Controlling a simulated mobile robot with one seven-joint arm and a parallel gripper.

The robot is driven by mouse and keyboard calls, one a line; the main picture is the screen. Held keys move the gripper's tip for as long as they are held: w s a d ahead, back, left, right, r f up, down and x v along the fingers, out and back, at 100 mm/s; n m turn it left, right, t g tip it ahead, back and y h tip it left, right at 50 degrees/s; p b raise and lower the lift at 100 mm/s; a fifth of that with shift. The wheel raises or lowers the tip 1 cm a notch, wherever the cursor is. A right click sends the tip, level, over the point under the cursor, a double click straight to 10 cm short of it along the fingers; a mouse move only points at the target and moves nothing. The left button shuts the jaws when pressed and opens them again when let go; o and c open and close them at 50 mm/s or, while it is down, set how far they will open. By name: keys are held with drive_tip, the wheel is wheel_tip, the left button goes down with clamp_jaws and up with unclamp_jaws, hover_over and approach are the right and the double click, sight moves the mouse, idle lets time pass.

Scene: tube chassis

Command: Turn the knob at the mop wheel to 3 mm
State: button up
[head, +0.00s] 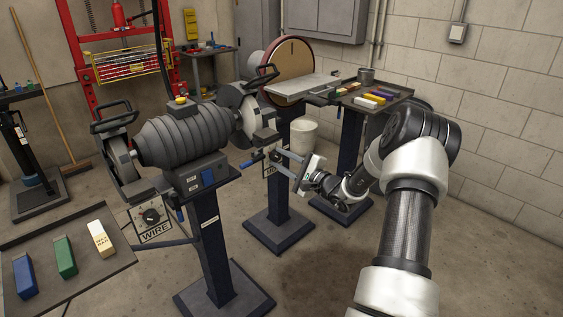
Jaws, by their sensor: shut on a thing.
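The double-ended grey machine (185,135) stands on a dark blue pedestal. The pale mop wheel (235,106) is on its right end, partly inside a guard. Below it a small control plate (270,170) carries a partly covered label. My gripper (282,168) comes in from the right and is shut at this plate, on what appears to be the mop wheel's knob. The fingers hide the knob, so its pointer and setting cannot be read.
A tray (95,250) with blue, green and cream bars is at the front left. A disc sander (292,60) and a tray of coloured bars (385,98) stand behind my gripper. A blue-tipped lever (250,160) lies just left of the fingers.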

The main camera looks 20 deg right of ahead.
drive_tip(key=o, duration=1.1)
drive_tip(key=shift+c, duration=0.2)
drive_tip(key=p+v, duration=0.2)
drive_tip(key=v, duration=1.5)
drive_tip(key=shift+s, duration=0.25)
